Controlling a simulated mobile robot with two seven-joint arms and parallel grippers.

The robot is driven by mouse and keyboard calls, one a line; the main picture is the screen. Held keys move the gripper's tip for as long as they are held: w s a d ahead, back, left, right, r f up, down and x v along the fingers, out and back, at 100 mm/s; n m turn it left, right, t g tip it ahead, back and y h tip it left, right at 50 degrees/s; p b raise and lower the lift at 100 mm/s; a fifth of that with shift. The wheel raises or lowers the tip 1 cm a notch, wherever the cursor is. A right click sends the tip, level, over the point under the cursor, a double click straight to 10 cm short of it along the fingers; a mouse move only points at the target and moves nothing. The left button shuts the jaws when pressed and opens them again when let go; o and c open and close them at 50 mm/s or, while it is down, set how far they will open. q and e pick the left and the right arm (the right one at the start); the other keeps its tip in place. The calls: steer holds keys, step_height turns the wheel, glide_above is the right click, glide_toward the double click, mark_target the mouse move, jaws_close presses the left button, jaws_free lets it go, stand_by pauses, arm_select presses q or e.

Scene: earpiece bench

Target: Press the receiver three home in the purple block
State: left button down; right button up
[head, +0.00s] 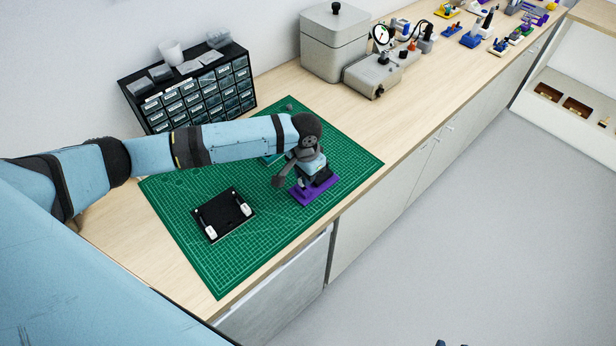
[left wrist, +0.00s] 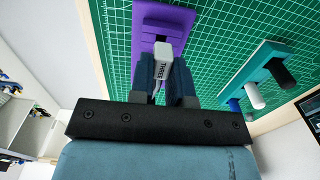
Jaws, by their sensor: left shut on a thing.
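The purple block (head: 318,190) lies on the green mat under my left gripper (head: 300,183). In the left wrist view the purple block (left wrist: 165,18) stands just beyond the fingertips, with a slot in its middle. My left gripper (left wrist: 163,80) is shut on the white receiver three (left wrist: 163,62), whose label reads THREE. The receiver's far end overlaps the slot area of the block. I cannot tell how deep it sits, or whether it touches. In the head view the hand hides most of the receiver.
A black plate (head: 222,214) with white pieces lies left of the block. A teal holder (left wrist: 255,72) with black, white and blue pegs stands beside the block. The drawer cabinet (head: 190,95) and grey box (head: 334,45) stand behind. The mat's front right is clear.

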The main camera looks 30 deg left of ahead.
arm_select(q)
steer(key=shift+f+b, duration=0.3)
steer(key=shift+f, duration=0.8)
stand_by(0.4)
steer(key=shift+s+f+p, duration=0.2)
steer(key=shift+p, duration=0.3)
stand_by(1.7)
steer(key=c, duration=1)
jaws_free()
steer(key=shift+w, duration=0.15)
steer(key=shift+r, duration=0.15)
step_height(320, 180, up, 14)
steer(key=b, duration=0.1)
steer(key=shift+f+b, duration=0.25)
steer(key=shift+b, duration=0.1)
